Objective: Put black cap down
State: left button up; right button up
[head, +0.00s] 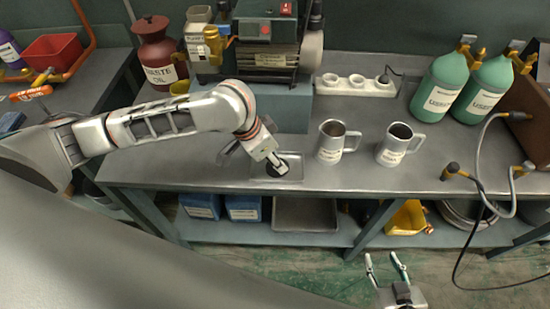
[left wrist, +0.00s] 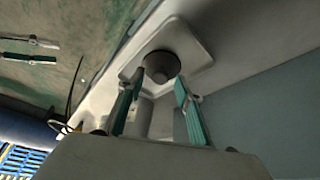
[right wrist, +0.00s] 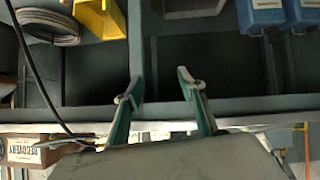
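The black cap (head: 281,167) rests on a small metal tray (head: 297,177) near the front edge of the workbench. In the left wrist view the cap (left wrist: 162,66) is a dark round piece on the pale tray (left wrist: 200,50). My left gripper (head: 268,164) is low over the tray, partly hiding the cap in the head view. Its fingers (left wrist: 159,82) stand apart on either side of the cap, with visible gaps; whether they touch it is unclear. My right gripper (head: 382,257) is open and empty in front of the bench; its spread fingers also show in the right wrist view (right wrist: 158,84).
Two labelled metal mugs (head: 331,146) (head: 394,149) stand right of the tray. A pump (head: 268,50), a power strip (head: 356,86) and green bottles (head: 440,88) stand behind. Hoses (head: 484,160) occupy the right end. Blue boxes (head: 243,208) sit on the lower shelf.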

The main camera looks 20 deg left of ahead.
pick_arm(q)
jog(key=p+v, duration=0.2)
jog(key=v, duration=0.9)
jog(key=shift+r+p, duration=0.3)
jog(key=shift+r, duration=0.05)
pick_arm(e)
jog(key=shift+s+d+r+h, duration=0.25)
jog(key=shift+s+d, duration=0.3)
jog(key=shift+d, duration=0.3)
pick_arm(q)
jog(key=shift+a, duration=0.1)
pick_arm(e)
jog(key=shift+w+r, duration=0.1)
pick_arm(q)
jog(key=shift+s+f, duration=0.1)
jog(key=shift+s, duration=0.05)
